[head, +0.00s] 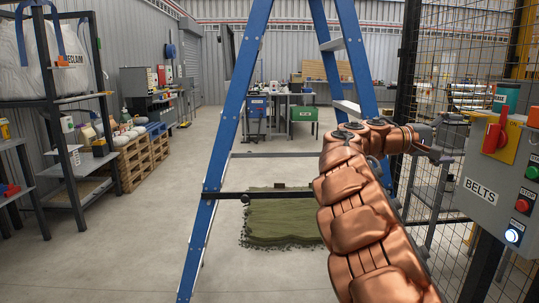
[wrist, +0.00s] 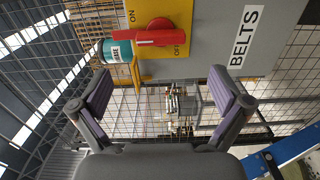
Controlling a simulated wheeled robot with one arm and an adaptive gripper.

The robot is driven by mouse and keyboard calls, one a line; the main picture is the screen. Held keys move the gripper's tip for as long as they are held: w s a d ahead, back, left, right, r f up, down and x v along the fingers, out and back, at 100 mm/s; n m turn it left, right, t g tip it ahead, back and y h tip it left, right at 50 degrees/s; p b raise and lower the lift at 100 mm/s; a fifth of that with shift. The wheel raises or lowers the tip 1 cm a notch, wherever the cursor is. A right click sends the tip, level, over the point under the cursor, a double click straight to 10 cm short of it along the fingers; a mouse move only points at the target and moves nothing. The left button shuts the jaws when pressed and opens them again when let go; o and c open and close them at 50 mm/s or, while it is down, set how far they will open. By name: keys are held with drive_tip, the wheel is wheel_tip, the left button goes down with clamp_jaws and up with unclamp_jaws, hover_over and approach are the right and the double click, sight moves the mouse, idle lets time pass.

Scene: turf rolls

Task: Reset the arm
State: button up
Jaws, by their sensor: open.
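My copper-coloured arm rises at the right of the head view, bent at the top. My gripper (head: 446,143) points right, towards the grey BELTS control box (head: 480,190), with a gap between them. In the wrist view my gripper (wrist: 155,88) is open and empty, its two purple-padded fingers wide apart. The box (wrist: 235,25) is ahead of it.
A blue stepladder (head: 232,130) stands in front of me. Green turf (head: 280,218) lies on the floor behind it. Wire mesh fencing (head: 430,190) is close at the right. A dark shelf rack (head: 85,160) stands left. The floor left of the ladder is clear.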

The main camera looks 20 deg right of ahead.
drive_tip(key=shift+f, duration=0.1)
drive_tip(key=s+a+f+t+y, duration=0.2)
drive_tip(key=s+a+f+y, duration=0.4)
drive_tip(key=a+f, duration=0.5)
drive_tip(key=s+a+f+t+y, duration=0.1)
drive_tip(key=s+a+f+y, duration=0.3)
drive_tip(key=s+a+f, duration=0.55)
drive_tip(key=s+a+f+n+y, duration=0.2)
drive_tip(key=s+a+f+y, duration=0.35)
drive_tip(key=a, duration=0.75)
drive_tip(key=s+a+f+n+y, duration=0.1)
drive_tip(key=s+a+f+y, duration=0.1)
drive_tip(key=s+a+f, duration=0.7)
drive_tip(key=a+r+p, duration=0.2)
drive_tip(key=r+p, duration=0.9)
drive_tip(key=w+a+r+p, duration=0.1)
drive_tip(key=a+r+p, duration=0.1)
drive_tip(key=r+p, duration=0.9)
drive_tip(key=shift+w+r, duration=0.25)
drive_tip(key=shift+r, duration=0.05)
